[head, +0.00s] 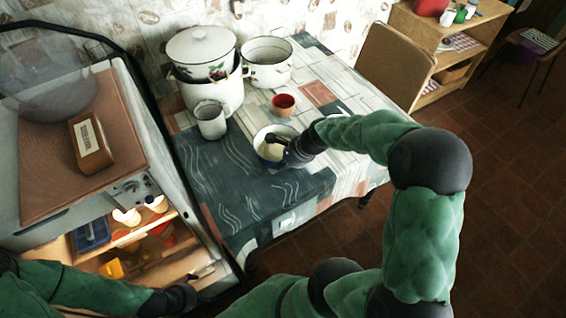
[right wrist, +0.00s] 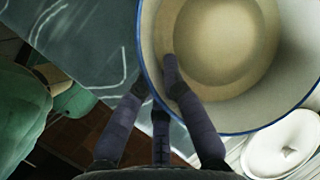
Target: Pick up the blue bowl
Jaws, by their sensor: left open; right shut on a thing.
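The blue bowl (head: 268,152), cream inside with a blue rim, is at the front part of the table in the head view. My right gripper (head: 278,140) reaches it from the right and is shut on its rim. In the right wrist view the bowl (right wrist: 225,50) fills the upper right. One finger of the right gripper (right wrist: 155,76) is inside the bowl and the others are outside the wall. I cannot tell whether the bowl's base touches the table. My left gripper (head: 190,292) is low at the left, by the open lit cabinet, open and away from the bowl.
A red cup (head: 284,105) stands just behind the bowl, and a white mug (head: 211,122) to its left. A lidded white pot stack (head: 205,75) and a white enamel pot (head: 267,68) stand at the back. The table's (head: 225,175) front left is clear.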

